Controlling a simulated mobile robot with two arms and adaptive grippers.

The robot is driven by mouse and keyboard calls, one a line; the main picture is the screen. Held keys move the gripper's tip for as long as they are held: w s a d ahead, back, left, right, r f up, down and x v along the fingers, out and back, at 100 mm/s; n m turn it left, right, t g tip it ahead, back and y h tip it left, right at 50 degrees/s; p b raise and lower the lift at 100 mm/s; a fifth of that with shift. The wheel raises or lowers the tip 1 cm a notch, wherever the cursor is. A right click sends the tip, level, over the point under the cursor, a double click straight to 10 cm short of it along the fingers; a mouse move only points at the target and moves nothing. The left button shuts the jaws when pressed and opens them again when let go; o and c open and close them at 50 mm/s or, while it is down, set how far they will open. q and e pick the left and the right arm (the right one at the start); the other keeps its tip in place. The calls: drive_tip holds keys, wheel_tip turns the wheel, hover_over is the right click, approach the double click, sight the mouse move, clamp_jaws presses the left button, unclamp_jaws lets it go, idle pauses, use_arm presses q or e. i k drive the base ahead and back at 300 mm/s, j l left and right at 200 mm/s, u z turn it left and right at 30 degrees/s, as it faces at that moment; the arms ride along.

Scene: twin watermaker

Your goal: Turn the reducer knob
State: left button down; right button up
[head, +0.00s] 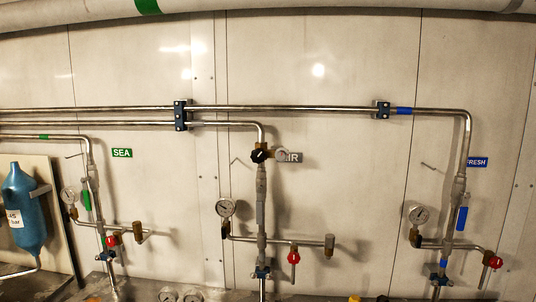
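A black star-shaped knob (260,155), which looks like the reducer knob, sits on the middle vertical pipe in the head view, just left of the AIR label (293,157). Below the knob, the pipe (261,205) runs down past a round gauge (225,208) on the left and a red-handled valve (294,257) on the right. Neither of my grippers shows in the head view, and nothing touches the knob.
The SEA line's pipe (91,170) and a blue bottle (26,210) are at the left. The FRESH line, with a blue lever (462,217) and red valve (492,260), is at the right. Horizontal pipes (290,108) cross above. Bare wall panel lies between the lines.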

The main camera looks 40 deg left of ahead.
sight(258, 155)
drive_tip(key=u, duration=1.25)
